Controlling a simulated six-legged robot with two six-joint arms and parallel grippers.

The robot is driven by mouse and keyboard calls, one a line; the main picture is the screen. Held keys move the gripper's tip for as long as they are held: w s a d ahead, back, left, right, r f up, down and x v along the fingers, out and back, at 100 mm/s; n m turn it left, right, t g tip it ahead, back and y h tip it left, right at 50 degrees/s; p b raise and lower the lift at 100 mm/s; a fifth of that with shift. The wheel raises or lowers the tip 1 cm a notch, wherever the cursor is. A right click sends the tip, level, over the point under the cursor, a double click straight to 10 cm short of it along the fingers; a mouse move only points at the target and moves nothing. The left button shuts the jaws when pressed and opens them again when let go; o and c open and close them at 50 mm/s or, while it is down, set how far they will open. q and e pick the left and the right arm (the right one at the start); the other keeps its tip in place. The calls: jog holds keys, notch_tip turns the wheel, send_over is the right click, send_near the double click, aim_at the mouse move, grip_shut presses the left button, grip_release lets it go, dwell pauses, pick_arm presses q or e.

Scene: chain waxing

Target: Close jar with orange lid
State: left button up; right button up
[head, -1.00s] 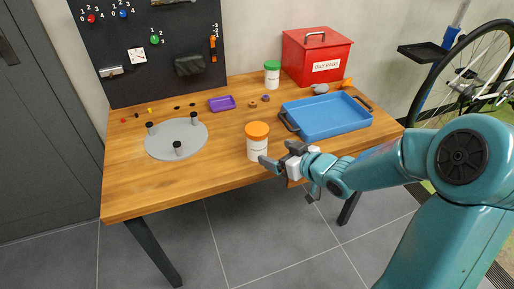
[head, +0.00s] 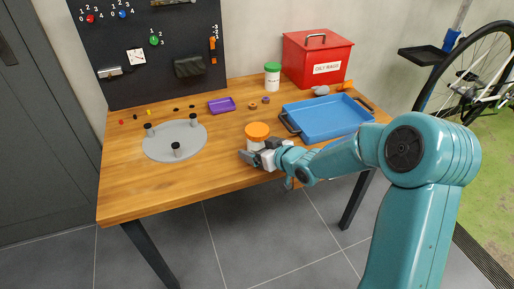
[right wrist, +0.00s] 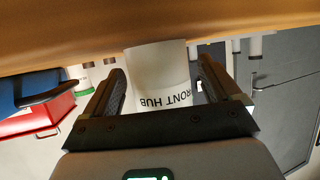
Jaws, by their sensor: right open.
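The white jar with the orange lid (head: 257,131) stands near the table's front edge in the head view. The lid sits on top of it; I cannot tell whether it is screwed tight. My right gripper (head: 252,156) is open at the jar's front, low on its body, and hides part of it. In the right wrist view, which is upside down, the white jar body (right wrist: 158,65) with the label "FRONT HUB" is between the two open fingers (right wrist: 160,78), with a gap on each side. The lid is hidden there. My left gripper is not in view.
A blue tray (head: 284,122) lies right of the jar, a green-lidded jar (head: 272,77) behind it. A red oily-rags box (head: 300,62) stands at the back. A grey disc with posts (head: 160,142) lies left. The table's front left is clear.

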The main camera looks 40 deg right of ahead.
jog(key=shift+w, duration=0.25)
jog(key=c, duration=1.1)
jog(key=shift+r, duration=0.1)
notch_tip(320, 180, up, 20)
jog(key=p, duration=1)
jog(key=shift+o, duration=0.9)
jog(key=c, duration=0.6)
